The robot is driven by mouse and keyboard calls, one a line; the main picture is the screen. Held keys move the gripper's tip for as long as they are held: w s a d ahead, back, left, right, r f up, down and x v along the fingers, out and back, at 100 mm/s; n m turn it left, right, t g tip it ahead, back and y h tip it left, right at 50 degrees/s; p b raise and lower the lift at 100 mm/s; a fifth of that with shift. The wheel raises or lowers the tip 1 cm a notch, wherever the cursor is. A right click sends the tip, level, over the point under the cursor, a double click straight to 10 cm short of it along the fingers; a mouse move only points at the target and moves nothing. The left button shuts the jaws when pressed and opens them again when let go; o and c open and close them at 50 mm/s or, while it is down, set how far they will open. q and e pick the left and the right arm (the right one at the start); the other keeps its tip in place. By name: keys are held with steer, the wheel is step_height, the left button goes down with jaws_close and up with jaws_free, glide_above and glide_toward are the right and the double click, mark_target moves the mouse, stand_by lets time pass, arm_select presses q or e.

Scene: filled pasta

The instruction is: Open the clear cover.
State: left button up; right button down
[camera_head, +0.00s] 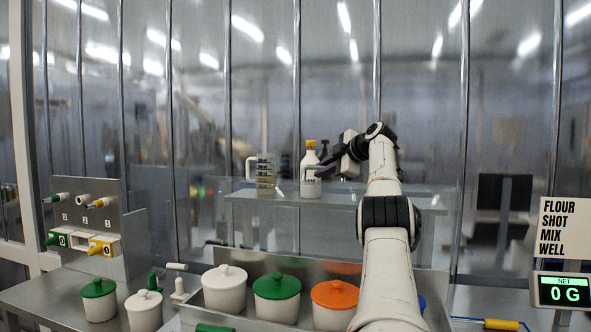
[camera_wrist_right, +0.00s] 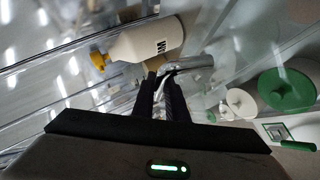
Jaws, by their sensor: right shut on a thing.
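My right gripper (camera_head: 321,167) is in front of the back shelf, beside a white bottle with a yellow cap (camera_head: 310,172). In the right wrist view its dark fingers (camera_wrist_right: 161,92) are closed on a shiny curved metal handle (camera_wrist_right: 190,63), which appears to belong to the clear cover. The cover is see-through; only pale edges and reflections show in the wrist view, so its full outline and how far it stands open cannot be told. The bottle (camera_wrist_right: 145,40) lies just beyond the fingers there. My left gripper is out of view.
A measuring jug (camera_head: 265,174) stands left of the bottle on the grey shelf (camera_head: 400,196). White, green and orange lidded pots (camera_head: 277,298) line the front. A valve panel (camera_head: 85,225) is at left; a scale display (camera_head: 563,291) reads 0 G at right.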

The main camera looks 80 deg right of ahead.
steer(key=c, duration=1.8)
jaws_free()
steer(key=shift+s, duration=0.1)
steer(key=shift+s+a+b, duration=0.1)
steer(key=shift+b, duration=0.25)
steer(key=b+v, duration=0.3)
steer(key=v, duration=0.1)
steer(key=shift+f, duration=0.1)
steer(key=b+v, duration=0.2)
steer(key=v, duration=0.4)
steer(key=shift+r, duration=0.2)
